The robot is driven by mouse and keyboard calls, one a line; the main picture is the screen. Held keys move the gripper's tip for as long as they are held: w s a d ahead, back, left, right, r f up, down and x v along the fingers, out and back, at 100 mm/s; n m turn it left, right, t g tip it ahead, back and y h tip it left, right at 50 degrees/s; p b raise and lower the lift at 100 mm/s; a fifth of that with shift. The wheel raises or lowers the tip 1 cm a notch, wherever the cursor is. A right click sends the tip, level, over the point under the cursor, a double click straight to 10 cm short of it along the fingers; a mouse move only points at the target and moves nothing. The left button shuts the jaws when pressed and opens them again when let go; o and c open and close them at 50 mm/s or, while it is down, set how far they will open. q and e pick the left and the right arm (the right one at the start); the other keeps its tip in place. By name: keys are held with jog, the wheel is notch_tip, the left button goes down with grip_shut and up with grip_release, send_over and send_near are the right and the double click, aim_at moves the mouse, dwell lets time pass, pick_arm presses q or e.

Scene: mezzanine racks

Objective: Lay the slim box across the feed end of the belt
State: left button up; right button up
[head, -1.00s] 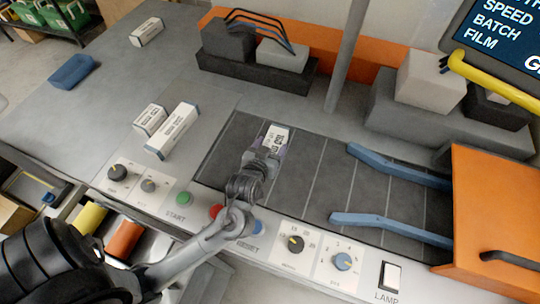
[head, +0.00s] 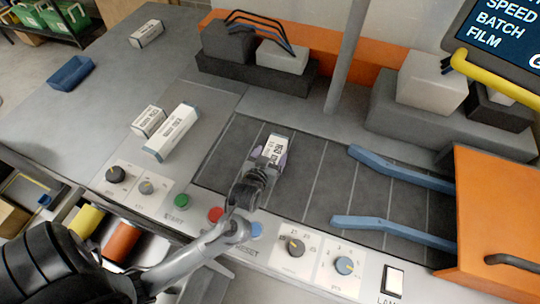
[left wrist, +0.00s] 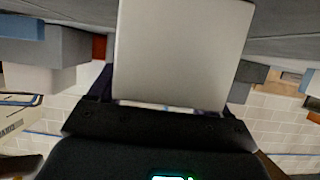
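The slim box (head: 274,150), white with dark print on its label, is over the feed end of the dark belt (head: 222,165). My left gripper (head: 267,161) is shut on it, with purple-tinted fingers at its sides. In the left wrist view the box is a plain pale panel (left wrist: 182,52) between the fingers. I cannot tell whether the box touches the belt or hangs just above it. My right gripper is in neither view.
Blue guide rails (head: 392,228) flank the belt towards an orange housing (head: 497,205). A control panel with knobs and buttons (head: 181,201) runs along the front. Two white boxes (head: 171,132) (head: 148,121) lie left of the belt, another (head: 146,33) farther back, near a blue tray (head: 70,72).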

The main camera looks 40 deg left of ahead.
pick_arm(q)
jog(key=shift+o, duration=1)
jog(key=shift+r, duration=0.15)
jog(key=shift+s+r, duration=0.15)
jog(key=p+v, duration=0.2)
jog(key=v, duration=0.9)
jog(key=shift+s+d, duration=0.2)
jog(key=shift+s, duration=0.1)
jog(key=shift+r, duration=0.1)
